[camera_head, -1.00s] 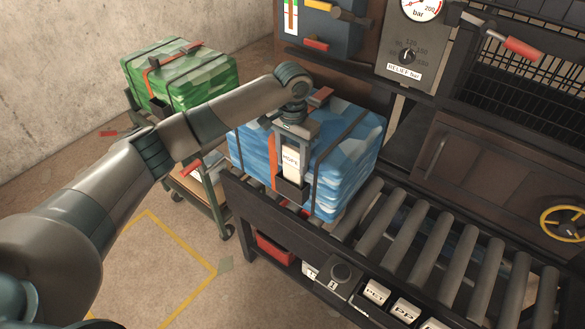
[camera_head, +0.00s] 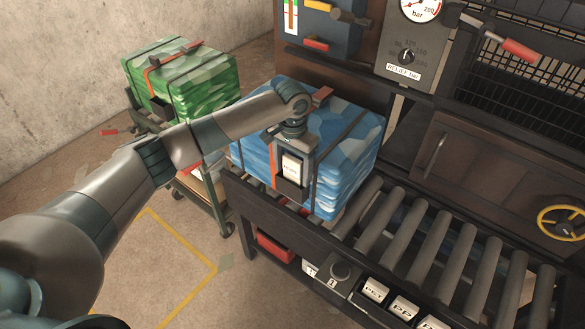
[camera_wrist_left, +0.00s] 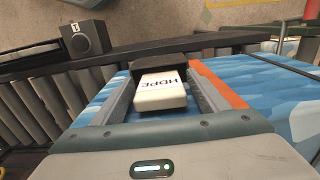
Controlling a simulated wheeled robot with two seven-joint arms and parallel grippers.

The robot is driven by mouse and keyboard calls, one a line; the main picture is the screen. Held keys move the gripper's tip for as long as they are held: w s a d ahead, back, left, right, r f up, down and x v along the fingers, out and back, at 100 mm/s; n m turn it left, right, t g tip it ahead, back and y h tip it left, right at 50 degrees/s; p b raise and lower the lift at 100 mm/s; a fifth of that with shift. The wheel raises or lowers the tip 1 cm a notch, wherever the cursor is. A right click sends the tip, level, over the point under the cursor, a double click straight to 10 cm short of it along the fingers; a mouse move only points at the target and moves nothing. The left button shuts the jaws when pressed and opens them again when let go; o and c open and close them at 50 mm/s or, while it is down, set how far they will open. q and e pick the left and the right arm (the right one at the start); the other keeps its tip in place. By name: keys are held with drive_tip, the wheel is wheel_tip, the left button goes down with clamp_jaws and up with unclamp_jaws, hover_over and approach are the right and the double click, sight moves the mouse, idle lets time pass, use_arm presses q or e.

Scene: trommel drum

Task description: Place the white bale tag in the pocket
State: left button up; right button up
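The white bale tag (camera_head: 291,167), lettered HDPE in the left wrist view (camera_wrist_left: 162,96), stands upright at the front of the blue bale (camera_head: 345,150). Its lower end is in the black pocket (camera_head: 291,189), which hangs on the bale's orange strap (camera_wrist_left: 221,86). My left gripper (camera_wrist_left: 160,80) points down over the tag. Its two fingers are spread on either side of the tag, with a narrow gap to each edge, so it looks open. The tag's depth in the pocket is partly hidden. My right gripper is not in view.
The blue bale rests at the end of the roller conveyor (camera_head: 440,235). A green bale (camera_head: 190,85) sits on a cart at left. Lettered tag blocks (camera_head: 375,291) line the conveyor's front shelf beside a red bin (camera_head: 275,246). The floor at lower left is open.

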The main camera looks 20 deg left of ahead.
use_arm(q)
drive_tip(key=shift+r, duration=0.1)
drive_tip(key=shift+r+b, duration=0.3)
drive_tip(key=shift+r, duration=0.15)
wheel_tip(320, 180, up, 10)
drive_tip(key=b, duration=0.3)
drive_tip(key=shift+r, duration=0.6)
